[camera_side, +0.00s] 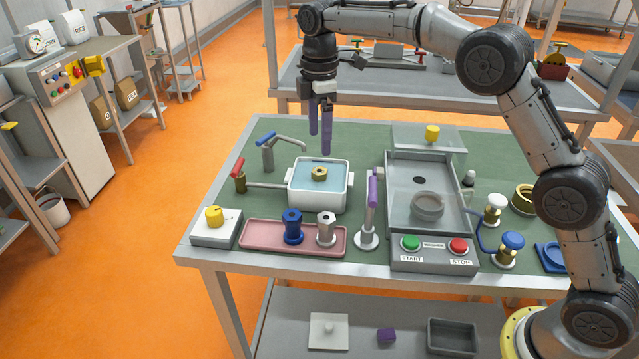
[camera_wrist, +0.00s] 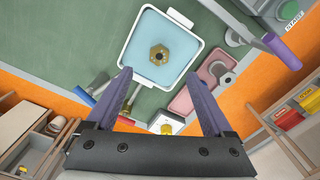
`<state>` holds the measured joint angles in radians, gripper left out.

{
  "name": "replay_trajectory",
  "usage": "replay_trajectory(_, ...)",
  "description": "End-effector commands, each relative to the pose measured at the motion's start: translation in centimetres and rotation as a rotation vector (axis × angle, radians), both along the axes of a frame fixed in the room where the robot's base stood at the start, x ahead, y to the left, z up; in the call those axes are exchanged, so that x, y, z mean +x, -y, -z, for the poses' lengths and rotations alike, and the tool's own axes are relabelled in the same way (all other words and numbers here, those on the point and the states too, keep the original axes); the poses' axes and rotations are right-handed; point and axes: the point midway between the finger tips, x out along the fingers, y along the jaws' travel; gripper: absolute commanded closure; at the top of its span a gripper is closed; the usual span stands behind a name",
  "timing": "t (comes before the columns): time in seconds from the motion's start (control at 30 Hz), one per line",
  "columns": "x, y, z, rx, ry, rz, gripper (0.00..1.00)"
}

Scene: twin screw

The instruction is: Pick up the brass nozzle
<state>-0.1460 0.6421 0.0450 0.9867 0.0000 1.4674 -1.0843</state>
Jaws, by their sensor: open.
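The brass nozzle (camera_side: 319,174) is a small hexagonal piece with a hole in its top. It sits inside the white basin (camera_side: 322,207) of blue liquid, and I cannot tell how deep it stands in it. In the wrist view the brass nozzle (camera_wrist: 159,54) shows near the middle of the basin (camera_wrist: 133,85), beyond my fingertips. My gripper (camera_side: 320,143) has two purple fingers pointing down, above the basin's back side. In the wrist view my gripper (camera_wrist: 158,74) is open with nothing between the fingers, apart from the nozzle.
A pink tray (camera_side: 262,235) in front of the basin holds a blue nozzle (camera_side: 292,226) and a silver nozzle (camera_side: 326,229). A lever with a purple handle (camera_side: 373,190) stands right of the basin. A faucet (camera_side: 285,142) is behind it. A clear-lidded machine (camera_side: 428,170) stands further right.

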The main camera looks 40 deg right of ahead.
Motion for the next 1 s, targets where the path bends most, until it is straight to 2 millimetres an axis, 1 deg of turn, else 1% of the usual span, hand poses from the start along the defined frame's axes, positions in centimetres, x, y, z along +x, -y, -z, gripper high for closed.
replay_trajectory(0.2,-0.2,0.0,4.0,-0.001,-0.007,0.000,0.14)
replay_trajectory(0.33,-0.1,0.0,6.2,-0.001,-0.004,0.000,0.14)
replay_trajectory(0.4,-0.1,0.0,7.0,-0.001,-0.003,0.000,0.14)
replay_trajectory(0.63,-0.1,0.0,8.5,0.000,-0.002,0.000,0.14)
replay_trajectory(0.9,0.1,0.1,12.2,0.000,-0.003,0.000,0.14)
replay_trajectory(1.0,0.1,0.1,12.9,-0.001,-0.001,0.000,0.14)
